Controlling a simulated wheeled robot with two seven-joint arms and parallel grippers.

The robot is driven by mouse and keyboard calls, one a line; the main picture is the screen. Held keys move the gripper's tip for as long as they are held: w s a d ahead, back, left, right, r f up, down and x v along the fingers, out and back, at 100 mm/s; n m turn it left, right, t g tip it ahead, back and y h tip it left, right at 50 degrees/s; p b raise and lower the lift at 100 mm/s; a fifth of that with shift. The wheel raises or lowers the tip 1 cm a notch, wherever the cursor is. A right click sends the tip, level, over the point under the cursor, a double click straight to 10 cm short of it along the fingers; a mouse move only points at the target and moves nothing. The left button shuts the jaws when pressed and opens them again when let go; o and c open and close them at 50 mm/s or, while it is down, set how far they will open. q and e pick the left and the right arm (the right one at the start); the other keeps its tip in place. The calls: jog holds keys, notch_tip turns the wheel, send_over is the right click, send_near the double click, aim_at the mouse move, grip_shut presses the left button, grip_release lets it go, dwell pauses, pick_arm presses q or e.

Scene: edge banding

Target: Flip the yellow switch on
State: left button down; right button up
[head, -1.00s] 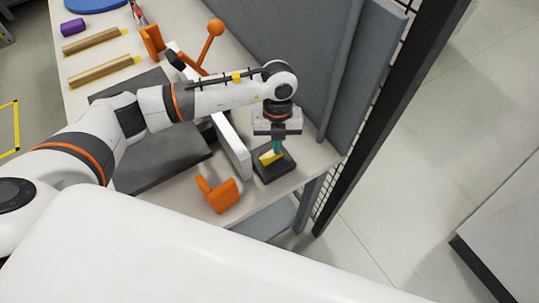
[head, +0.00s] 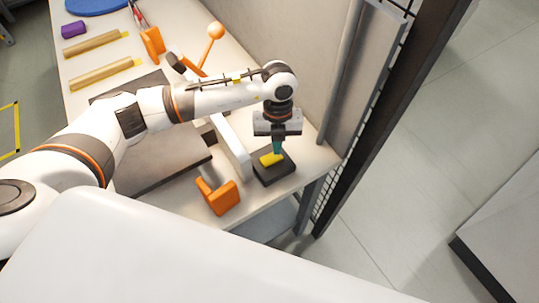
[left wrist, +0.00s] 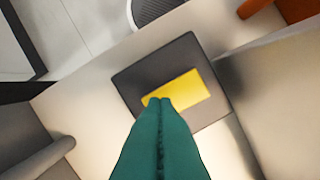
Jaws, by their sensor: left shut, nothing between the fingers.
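The yellow switch (head: 271,159) is a rocker set in a dark square base (head: 273,169) on the near right corner of the table. My left gripper (head: 277,152) points down at it, with its teal fingers shut and empty. In the left wrist view the closed fingertips (left wrist: 158,102) overlap the left end of the yellow rocker (left wrist: 185,92), seemingly touching it. The fingers hide a little of that end and of the dark base (left wrist: 140,75). My right gripper is not in view.
A white bar (head: 231,148) and an orange bracket (head: 218,196) stand left of the switch. An orange ball-topped lever (head: 215,31) is farther back. A wall panel (head: 310,60) borders the table's right side.

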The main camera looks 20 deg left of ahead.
pick_arm(q)
notch_tip(320, 180, up, 6)
jog(key=p, duration=0.3)
jog(key=shift+f, duration=0.25)
dwell(0.4)
